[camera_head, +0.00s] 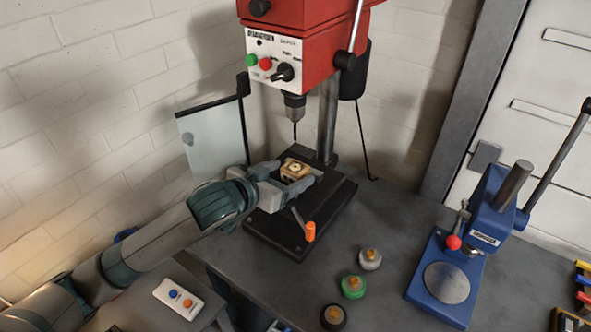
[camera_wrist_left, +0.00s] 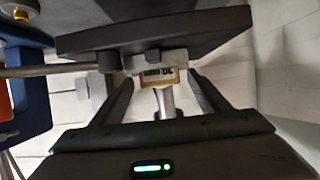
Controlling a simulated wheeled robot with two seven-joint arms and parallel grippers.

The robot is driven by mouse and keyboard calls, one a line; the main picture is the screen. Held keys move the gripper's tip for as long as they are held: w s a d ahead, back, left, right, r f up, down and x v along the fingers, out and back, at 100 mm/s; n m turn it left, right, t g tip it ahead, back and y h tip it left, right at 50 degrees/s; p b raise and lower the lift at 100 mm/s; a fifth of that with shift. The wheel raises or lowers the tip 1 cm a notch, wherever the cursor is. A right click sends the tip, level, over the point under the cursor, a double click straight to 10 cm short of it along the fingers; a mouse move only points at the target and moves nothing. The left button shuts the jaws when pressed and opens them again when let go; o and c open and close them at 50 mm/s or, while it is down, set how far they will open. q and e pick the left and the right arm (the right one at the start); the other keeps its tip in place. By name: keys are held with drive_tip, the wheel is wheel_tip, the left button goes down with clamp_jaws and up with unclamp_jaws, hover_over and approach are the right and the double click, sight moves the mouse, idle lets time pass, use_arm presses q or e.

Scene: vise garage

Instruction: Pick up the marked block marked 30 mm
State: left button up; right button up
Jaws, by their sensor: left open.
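A light wooden block (camera_head: 295,169) with a dark round mark on top sits in the grey vise on the drill press base. It also shows in the wrist view (camera_wrist_left: 157,77), where its side carries a small dark label that I cannot read for sure. My left gripper (camera_head: 287,178) reaches in from the left, close to the block. In the wrist view its two fingers (camera_wrist_left: 160,88) are spread, one on each side of the block, with gaps between. The gripper partly hides the vise in the head view. My right gripper is not in view.
The red drill press (camera_head: 310,45) stands above the block, its chuck (camera_head: 294,105) just behind it. A clear guard (camera_head: 212,138) hangs to the left. An orange-tipped handle (camera_head: 310,231) sticks out in front.

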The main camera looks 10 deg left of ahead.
use_arm(q)
drive_tip(key=shift+w+d+f, duration=0.15)
drive_tip(key=shift+w, duration=0.15)
drive_tip(key=shift+c, duration=0.6)
drive_tip(key=c, duration=1)
drive_tip(key=shift+c, duration=0.3)
